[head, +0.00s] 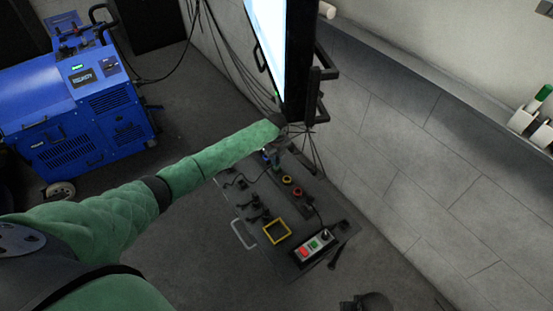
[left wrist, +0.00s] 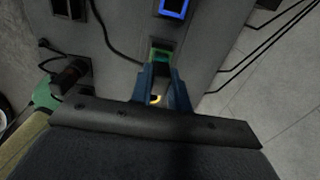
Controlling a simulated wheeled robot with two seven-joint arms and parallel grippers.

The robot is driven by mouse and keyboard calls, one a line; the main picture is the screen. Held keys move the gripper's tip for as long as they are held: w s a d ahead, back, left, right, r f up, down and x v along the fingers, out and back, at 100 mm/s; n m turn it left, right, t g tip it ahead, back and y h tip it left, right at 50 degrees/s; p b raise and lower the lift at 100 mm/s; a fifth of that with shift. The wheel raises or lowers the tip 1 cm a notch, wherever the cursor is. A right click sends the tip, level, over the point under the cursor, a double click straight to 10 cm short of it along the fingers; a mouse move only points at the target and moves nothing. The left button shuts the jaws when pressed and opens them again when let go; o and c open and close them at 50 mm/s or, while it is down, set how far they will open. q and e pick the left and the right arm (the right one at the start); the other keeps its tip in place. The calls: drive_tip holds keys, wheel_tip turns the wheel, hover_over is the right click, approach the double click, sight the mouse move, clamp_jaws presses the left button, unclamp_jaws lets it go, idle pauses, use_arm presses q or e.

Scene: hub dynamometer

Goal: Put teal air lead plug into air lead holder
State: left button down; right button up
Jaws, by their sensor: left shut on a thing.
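My left gripper (left wrist: 160,72) shows in the left wrist view as two blue fingers shut on the teal air lead plug (left wrist: 160,55). The plug's teal end shows at the fingertips, over the grey panel; whether it touches the panel is unclear. In the head view the left gripper (head: 268,160) is small, at the far end of the bench under the screen. A blue-framed square socket (left wrist: 172,8) lies just beyond the plug in the wrist view. I cannot tell for sure which fitting is the air lead holder. My right gripper is not in view.
The dark bench (head: 245,205) carries a yellow square frame (head: 277,231), red and yellow knobs (head: 292,186) and a button box (head: 312,245). The screen (head: 268,45) and hanging cables stand close to the gripper. A blue machine (head: 75,110) stands left.

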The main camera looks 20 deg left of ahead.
use_arm(q)
drive_tip(key=shift+r+p, duration=1)
drive_tip(key=shift+r, duration=0.35)
drive_tip(key=s+a+p, duration=0.7)
drive_tip(key=s+a, duration=0.3)
drive_tip(key=a, duration=0.2)
drive_tip(key=shift+a, duration=0.25)
idle(2.0)
drive_tip(key=shift+f, duration=0.2)
drive_tip(key=shift+f+b, duration=1.15)
drive_tip(key=shift+f, duration=0.6)
drive_tip(key=shift+f+b, duration=0.9)
drive_tip(key=shift+f, duration=0.6)
